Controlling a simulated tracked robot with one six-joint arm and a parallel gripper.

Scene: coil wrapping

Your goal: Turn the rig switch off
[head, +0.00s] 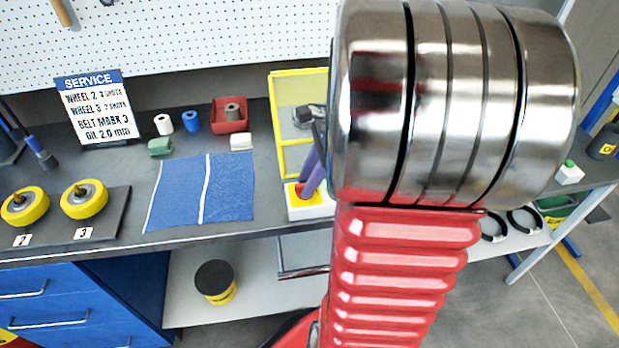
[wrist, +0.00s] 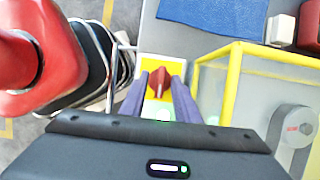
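The rig switch is a white box (head: 310,211) with a yellow top plate and a red knob, at the bench's front edge beside the yellow-framed guard. In the wrist view its red knob (wrist: 160,82) stands on the yellow plate, and a bright green glow shows near it. My gripper (wrist: 159,76) is over the switch with its purple fingers on either side of the knob. The fingers look parted, with a narrow gap at the left; contact at the right is unclear. In the head view my gripper (head: 308,182) is partly hidden behind my arm.
The yellow-framed guard (head: 282,125) stands close by, with a grey round part (wrist: 291,128) inside. A blue cloth (head: 225,188), a red bin (head: 230,115), small spools and two yellow wheels (head: 84,199) lie to the left. My arm hides the bench's middle right.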

